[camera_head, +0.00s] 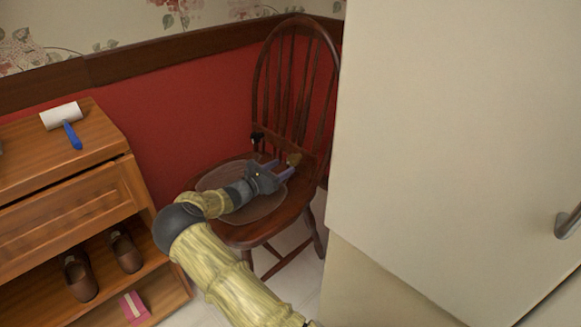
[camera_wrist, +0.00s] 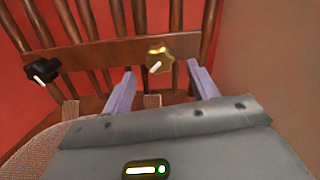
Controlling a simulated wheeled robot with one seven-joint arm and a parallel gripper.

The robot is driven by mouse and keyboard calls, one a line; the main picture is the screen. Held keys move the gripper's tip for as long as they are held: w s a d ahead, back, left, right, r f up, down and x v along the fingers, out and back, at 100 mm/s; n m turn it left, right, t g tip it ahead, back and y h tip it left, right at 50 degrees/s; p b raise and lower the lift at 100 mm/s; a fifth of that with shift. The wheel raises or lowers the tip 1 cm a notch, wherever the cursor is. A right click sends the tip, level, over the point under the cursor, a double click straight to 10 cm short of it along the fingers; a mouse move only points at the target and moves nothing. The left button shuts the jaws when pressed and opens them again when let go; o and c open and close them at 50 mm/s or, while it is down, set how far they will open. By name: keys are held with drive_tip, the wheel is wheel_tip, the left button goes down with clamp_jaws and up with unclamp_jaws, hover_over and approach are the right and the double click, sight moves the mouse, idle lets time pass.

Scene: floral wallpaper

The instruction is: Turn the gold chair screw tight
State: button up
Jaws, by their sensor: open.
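The gold screw (camera_wrist: 160,60) is a lobed knob with a pale mark, on the lower back rail of the dark wooden chair (camera_head: 302,75). It also shows in the head view (camera_head: 294,158), just beyond my fingertips. My gripper (camera_wrist: 160,82) is open, its two pale purple fingers spread with the gold screw between and slightly beyond their tips. I cannot tell whether either finger touches it. In the head view my gripper (camera_head: 282,168) reaches low over the seat toward the backrest.
A black knob (camera_wrist: 42,68) with a white mark is on the same rail, to the left. A white cabinet (camera_head: 430,130) stands close on the right. A wooden shoe shelf (camera_head: 65,215) with a lint roller (camera_head: 62,117) stands left. A red wall is behind the chair.

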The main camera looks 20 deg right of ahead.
sight(290, 162)
drive_tip(key=b+x, duration=0.1)
drive_tip(key=x, duration=0.4)
drive_tip(key=shift+c, duration=0.2)
drive_tip(key=c, duration=1)
